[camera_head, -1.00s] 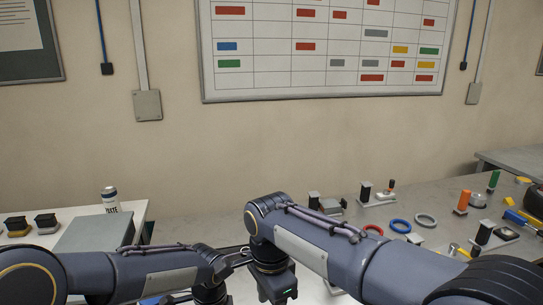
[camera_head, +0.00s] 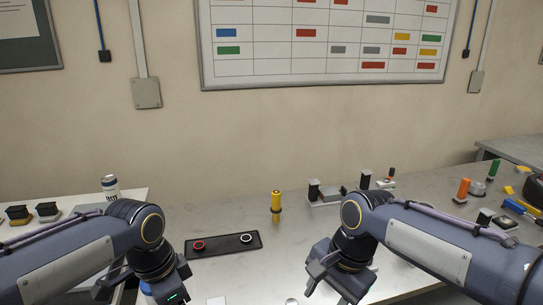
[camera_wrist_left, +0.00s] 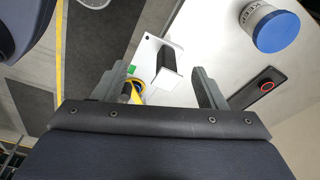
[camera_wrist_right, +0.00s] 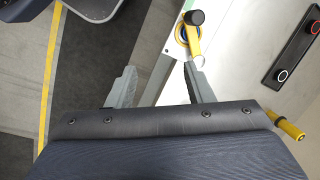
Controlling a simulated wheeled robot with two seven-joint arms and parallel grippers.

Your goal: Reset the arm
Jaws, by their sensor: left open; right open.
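My left gripper (camera_head: 140,288) is at the lower left of the head view, over the front of the table. In the left wrist view its two fingers (camera_wrist_left: 165,88) are apart with nothing between them. My right gripper (camera_head: 335,275) is right of centre, over the table. In the right wrist view its fingers (camera_wrist_right: 160,86) are apart and empty. The two arms are well apart, both bent downward at the wrist.
A black panel (camera_head: 220,246) with a red and a white ring lies between the grippers. A yellow cylinder (camera_head: 276,202) stands behind it. A black post fixture (camera_head: 314,190) stands behind my right arm. Tools lie at the right.

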